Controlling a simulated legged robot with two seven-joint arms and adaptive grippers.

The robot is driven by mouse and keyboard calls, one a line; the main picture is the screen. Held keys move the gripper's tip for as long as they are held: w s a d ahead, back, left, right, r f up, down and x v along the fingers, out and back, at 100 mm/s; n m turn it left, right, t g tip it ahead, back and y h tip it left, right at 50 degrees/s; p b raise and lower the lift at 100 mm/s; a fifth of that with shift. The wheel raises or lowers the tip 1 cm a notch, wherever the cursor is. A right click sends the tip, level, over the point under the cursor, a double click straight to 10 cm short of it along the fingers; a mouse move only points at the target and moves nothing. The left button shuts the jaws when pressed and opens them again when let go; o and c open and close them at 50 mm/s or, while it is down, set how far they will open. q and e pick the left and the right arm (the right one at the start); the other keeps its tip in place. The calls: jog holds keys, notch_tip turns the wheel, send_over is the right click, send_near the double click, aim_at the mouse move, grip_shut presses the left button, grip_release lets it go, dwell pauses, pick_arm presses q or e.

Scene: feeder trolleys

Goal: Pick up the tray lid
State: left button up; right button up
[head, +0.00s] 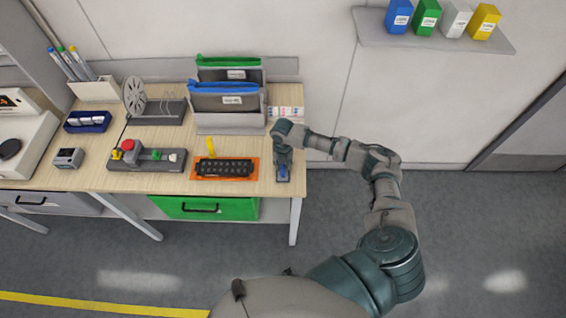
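My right gripper (283,165) points down at the right end of the wooden workbench (175,192). It is over a small dark grey item with a blue part (283,175), near the bench's front right corner. The gripper and wrist hide much of this item. I cannot tell whether it is the tray lid or its tray, whether the fingers touch it, or whether they are open or shut. No other thing shows clearly as a tray lid. My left gripper is not in view.
An orange mat (195,175) with a black ridged block (223,168) lies left of the gripper. Behind stand blue and green folders (225,90) in a grey holder. A red-button control box (147,158) sits further left. A wall shelf (440,40) holds coloured boxes. The floor at right is clear.

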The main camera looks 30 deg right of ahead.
grip_shut()
jog(key=shift+d, duration=0.15)
jog(key=shift+d+r, duration=0.1)
jog(key=shift+r, duration=0.45)
notch_tip(320, 180, up, 2)
jog(key=shift+r+b, duration=0.15)
jog(key=shift+b, duration=0.15)
jog(key=s+a, duration=0.3)
jog(key=s, duration=0.4)
jog(key=s+a+r, duration=0.1)
jog(key=s+a, duration=0.3)
jog(key=s, duration=0.3)
jog(key=shift+s+a+r+b, duration=0.15)
jog(key=shift+r+b, duration=0.1)
jog(key=shift+b, duration=0.15)
